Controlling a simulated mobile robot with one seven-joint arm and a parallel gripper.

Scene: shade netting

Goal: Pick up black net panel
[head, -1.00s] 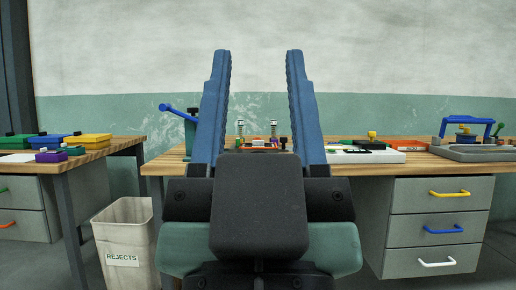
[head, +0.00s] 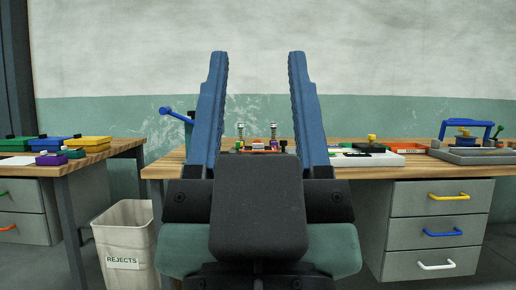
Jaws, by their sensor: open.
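My gripper (head: 258,54) is in the middle of the head view, its two blue fingers pointing up and standing wide apart. It is open, with nothing held between the fingers. I cannot make out a black net panel with certainty. A flat black piece with a yellow knob (head: 370,145) sits at the white tray (head: 388,159) on the middle bench, right of my gripper. My gripper and its wrist hide part of that bench.
The wooden middle bench (head: 405,169) has grey drawers (head: 447,209) at its right. A fixture with two springs (head: 257,146) shows between the fingers. A grey fixture with a blue handle (head: 466,125) is at right. A rejects bin (head: 124,217) stands left, near another bench (head: 100,155).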

